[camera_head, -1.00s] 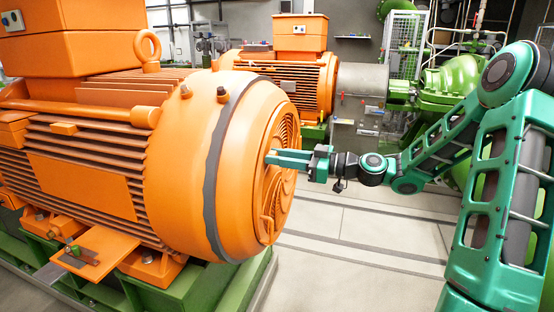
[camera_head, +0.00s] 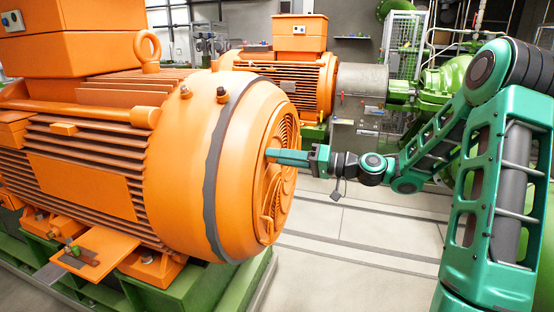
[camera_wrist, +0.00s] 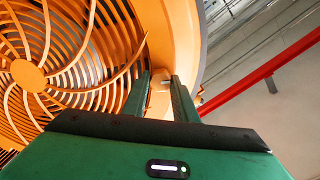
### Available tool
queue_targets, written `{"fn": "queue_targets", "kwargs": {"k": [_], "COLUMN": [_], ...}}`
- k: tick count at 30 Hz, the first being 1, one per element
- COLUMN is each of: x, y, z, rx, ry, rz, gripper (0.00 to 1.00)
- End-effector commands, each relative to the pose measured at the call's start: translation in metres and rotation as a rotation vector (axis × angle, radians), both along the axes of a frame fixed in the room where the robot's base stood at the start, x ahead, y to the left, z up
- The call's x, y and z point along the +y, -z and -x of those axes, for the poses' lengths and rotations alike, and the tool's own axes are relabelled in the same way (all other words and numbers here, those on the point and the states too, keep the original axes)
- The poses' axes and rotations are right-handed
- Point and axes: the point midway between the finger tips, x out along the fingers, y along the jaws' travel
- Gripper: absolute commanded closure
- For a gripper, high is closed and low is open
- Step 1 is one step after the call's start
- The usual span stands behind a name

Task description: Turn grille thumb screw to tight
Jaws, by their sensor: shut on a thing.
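The large orange motor (camera_head: 228,110) fills the left half of the head view, with its round slotted grille (camera_head: 276,165) on the end face. The grille's curved spokes and hub (camera_wrist: 28,75) show in the wrist view. My gripper (camera_head: 270,155) reaches the grille's end face from the right. In the wrist view its two green fingers (camera_wrist: 160,80) stand on either side of the small orange grille thumb screw (camera_wrist: 161,88) near the grille's outer rim. The fingers are shut on it. In the head view the screw is hidden behind the fingers.
A second orange motor (camera_head: 300,75) and a green pump (camera_head: 445,85) stand behind. A red rail (camera_wrist: 268,68) crosses the right of the wrist view. Pale floor (camera_head: 345,250) lies clear to the right of the motor.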

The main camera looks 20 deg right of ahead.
Motion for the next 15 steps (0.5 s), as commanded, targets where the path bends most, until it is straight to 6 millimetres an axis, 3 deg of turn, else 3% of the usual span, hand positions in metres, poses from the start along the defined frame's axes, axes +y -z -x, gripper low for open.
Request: {"fn": "queue_targets", "kwargs": {"k": [15], "x": [-0.0051], "y": [0.0015], "z": [-0.0039], "rx": [0.391], "ry": [0.013], "rz": [-0.287], "gripper": [0.97]}}
